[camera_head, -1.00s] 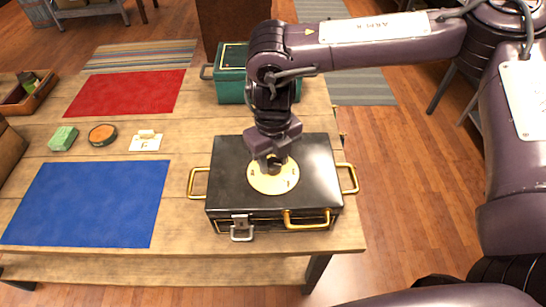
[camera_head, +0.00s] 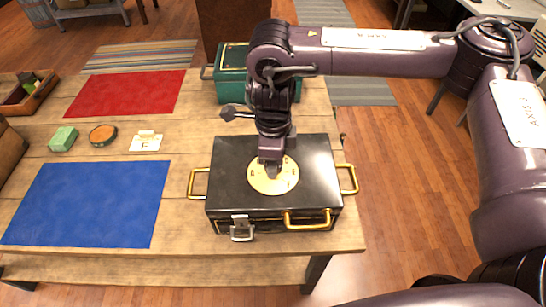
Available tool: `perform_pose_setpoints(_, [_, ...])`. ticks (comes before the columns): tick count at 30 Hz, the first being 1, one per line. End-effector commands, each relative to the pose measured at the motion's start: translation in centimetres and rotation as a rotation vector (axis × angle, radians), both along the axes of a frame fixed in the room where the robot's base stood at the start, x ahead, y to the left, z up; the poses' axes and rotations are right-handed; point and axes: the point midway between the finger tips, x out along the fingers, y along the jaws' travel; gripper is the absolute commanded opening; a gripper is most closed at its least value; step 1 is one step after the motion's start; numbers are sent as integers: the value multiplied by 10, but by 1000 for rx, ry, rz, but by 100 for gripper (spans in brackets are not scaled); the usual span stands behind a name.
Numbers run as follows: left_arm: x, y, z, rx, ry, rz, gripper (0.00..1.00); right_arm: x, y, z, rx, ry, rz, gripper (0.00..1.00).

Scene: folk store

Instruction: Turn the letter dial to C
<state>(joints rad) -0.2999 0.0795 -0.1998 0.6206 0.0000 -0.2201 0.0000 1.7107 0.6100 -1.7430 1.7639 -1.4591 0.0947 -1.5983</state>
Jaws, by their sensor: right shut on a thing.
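The letter dial (camera_head: 285,184) is a round cream-gold disc on the lid of a black box (camera_head: 231,178) with gold handles. Small dark marks sit around the dial's rim, too small to read, and its far part is hidden by my gripper. My right gripper (camera_head: 271,171) points down over the dial's middle and is shut on what seems to be its centre knob, which the fingers hide. My left gripper is not in view.
A silver latch (camera_head: 241,228) is on the box's front. A green box (camera_head: 231,72) stands behind it. Blue (camera_head: 90,203) and red (camera_head: 125,92) mats, a green block (camera_head: 63,138), a round tin (camera_head: 103,134) and a card marked F (camera_head: 146,143) lie to the left.

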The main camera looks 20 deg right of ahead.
Motion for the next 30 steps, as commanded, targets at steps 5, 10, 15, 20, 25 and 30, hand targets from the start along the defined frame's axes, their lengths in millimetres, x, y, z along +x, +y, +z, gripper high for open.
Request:
perform_pose_setpoints(5, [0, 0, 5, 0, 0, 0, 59, 1, 0, 2, 0, -2, 164, 13])
perform_pose_setpoints(10, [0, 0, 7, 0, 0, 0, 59, 1, 0, 2, 0, -2, 326, 13])
perform_pose_setpoints(15, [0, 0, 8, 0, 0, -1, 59, 1, 0, 1, -1, -2, 486, 13])
perform_pose_setpoints(20, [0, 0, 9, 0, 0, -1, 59, 1, 0, 1, -1, -2, 623, 13])
perform_pose_setpoints(25, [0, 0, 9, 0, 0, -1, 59, 1, 0, 1, -2, -2, 742, 13])
perform_pose_setpoints(30, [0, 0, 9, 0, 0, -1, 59, 1, -1, 1, -2, -2, 828, 13])
